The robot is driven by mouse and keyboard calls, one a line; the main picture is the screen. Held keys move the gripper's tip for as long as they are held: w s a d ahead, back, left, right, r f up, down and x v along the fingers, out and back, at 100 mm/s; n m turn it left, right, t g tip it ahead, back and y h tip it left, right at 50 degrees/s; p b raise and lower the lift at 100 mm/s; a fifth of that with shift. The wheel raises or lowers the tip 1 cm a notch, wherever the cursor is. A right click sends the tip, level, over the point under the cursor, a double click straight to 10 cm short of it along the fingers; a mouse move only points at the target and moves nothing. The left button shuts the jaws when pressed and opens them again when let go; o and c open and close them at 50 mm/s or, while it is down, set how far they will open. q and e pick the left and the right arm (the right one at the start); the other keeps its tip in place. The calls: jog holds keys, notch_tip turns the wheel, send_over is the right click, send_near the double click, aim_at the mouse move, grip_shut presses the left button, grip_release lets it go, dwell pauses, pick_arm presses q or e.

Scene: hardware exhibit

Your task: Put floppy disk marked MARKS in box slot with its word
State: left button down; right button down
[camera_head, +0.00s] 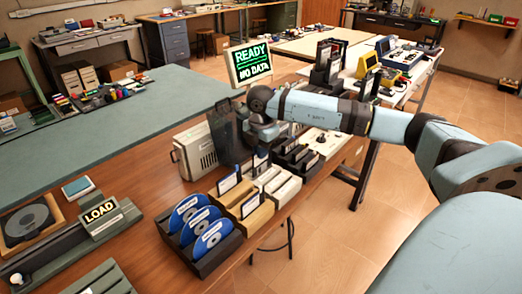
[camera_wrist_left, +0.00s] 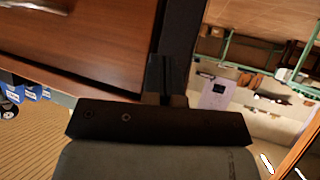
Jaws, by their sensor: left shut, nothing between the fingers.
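My right arm reaches in from the right in the head view. Its dark gripper (camera_head: 262,132) is beside an upright dark panel (camera_head: 224,130), above the rows of disk boxes; its fingertips are hidden, so I cannot tell if it holds the panel. A black box (camera_head: 216,257) holds blue discs with white labels. Beige boxes (camera_head: 257,222) and dark boxes behind it hold upright disks. The word MARKS is not readable on any disk or slot. My left gripper (camera_wrist_left: 164,75) shows only in the left wrist view, shut and empty.
A READY / NO DATA sign (camera_head: 250,62) stands behind the gripper. A beige case (camera_head: 194,150) is left of the boxes. A LOAD sign (camera_head: 99,211) and a round dark device (camera_head: 27,222) are at front left. Bare wood lies between LOAD and the boxes.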

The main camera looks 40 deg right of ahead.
jog(key=shift+f+b, duration=0.95)
jog(key=shift+f, duration=1.1)
jog(key=c, duration=1.3)
grip_release()
jog(key=shift+o, duration=0.2)
notch_tip(320, 180, up, 8)
jog(key=p, duration=0.5)
jog(key=shift+r+p, duration=0.1)
jog(key=shift+p, duration=0.3)
